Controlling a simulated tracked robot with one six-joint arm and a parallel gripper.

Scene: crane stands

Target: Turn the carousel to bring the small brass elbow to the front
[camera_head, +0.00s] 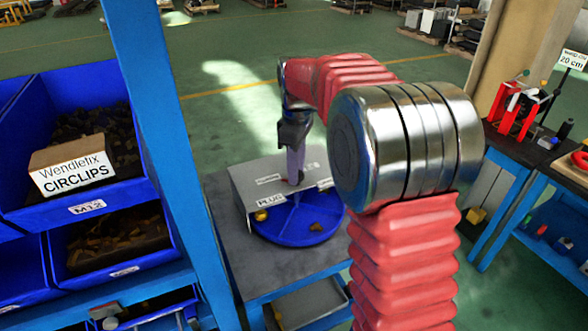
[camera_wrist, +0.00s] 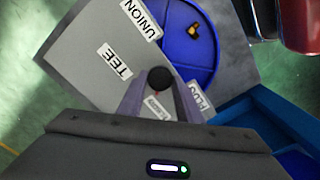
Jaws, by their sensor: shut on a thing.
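The carousel is a round blue tray (camera_head: 285,236) on a grey bench, partly under a grey cover (camera_head: 242,184). Its open part faces the front. A brass piece (camera_head: 316,226) lies in the open part, and a yellowish piece (camera_head: 261,216) lies at its left edge, near the PLUG label. In the wrist view a small brass fitting (camera_wrist: 193,31) lies in the blue tray (camera_wrist: 182,52); its exact type is unclear. My gripper (camera_head: 294,182) points down at the carousel's centre, shut on the dark round knob (camera_wrist: 160,79). The other compartments are hidden.
The cover carries labels, including TEE (camera_wrist: 115,62) and UNION (camera_wrist: 141,19). A blue post (camera_head: 165,120) and blue bins (camera_head: 65,215) stand on the left. Another blue bench (camera_head: 510,150) with red tools stands on the right. Open green floor lies behind.

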